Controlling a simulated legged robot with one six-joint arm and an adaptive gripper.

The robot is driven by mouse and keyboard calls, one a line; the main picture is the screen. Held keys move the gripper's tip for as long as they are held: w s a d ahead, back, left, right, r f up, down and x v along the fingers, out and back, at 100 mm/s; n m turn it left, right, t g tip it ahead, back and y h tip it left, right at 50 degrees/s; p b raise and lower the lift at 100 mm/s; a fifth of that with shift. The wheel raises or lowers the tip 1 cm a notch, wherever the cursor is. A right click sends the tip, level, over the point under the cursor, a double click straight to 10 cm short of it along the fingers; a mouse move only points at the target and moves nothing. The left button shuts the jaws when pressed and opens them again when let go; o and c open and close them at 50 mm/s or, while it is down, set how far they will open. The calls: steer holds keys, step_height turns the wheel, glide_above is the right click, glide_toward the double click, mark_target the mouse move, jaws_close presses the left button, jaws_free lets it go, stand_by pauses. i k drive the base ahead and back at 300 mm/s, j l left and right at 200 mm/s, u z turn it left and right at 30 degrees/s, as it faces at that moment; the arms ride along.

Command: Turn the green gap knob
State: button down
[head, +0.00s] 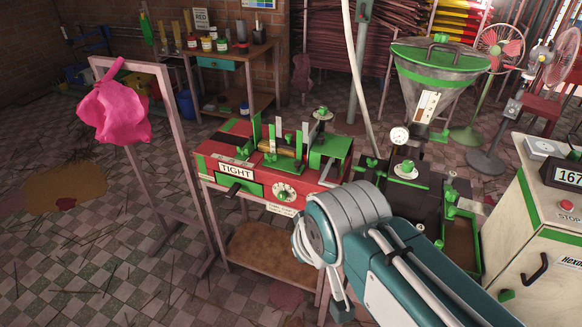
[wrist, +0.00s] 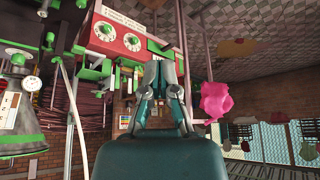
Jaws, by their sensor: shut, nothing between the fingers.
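The red machine (head: 215,150) stands on a wooden stand, with a "TIGHT" label (head: 236,171) on its front. Which knob is the gap knob I cannot tell. In the wrist view a red panel (wrist: 118,36) carries two white dials, upper left of my gripper (wrist: 161,68). My gripper is shut, empty and apart from the panel.
A frame with pink cloth (head: 115,110) stands left of the red machine. A metal hopper (head: 435,75) rises behind the dark machine. A pale cabinet (head: 535,225) with a numeric display and red stop button is at the right. The tiled floor at left is mostly open.

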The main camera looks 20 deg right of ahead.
mark_target(323, 110)
steer(key=i+l+z, duration=0.2)
steer(key=i+z, duration=0.55)
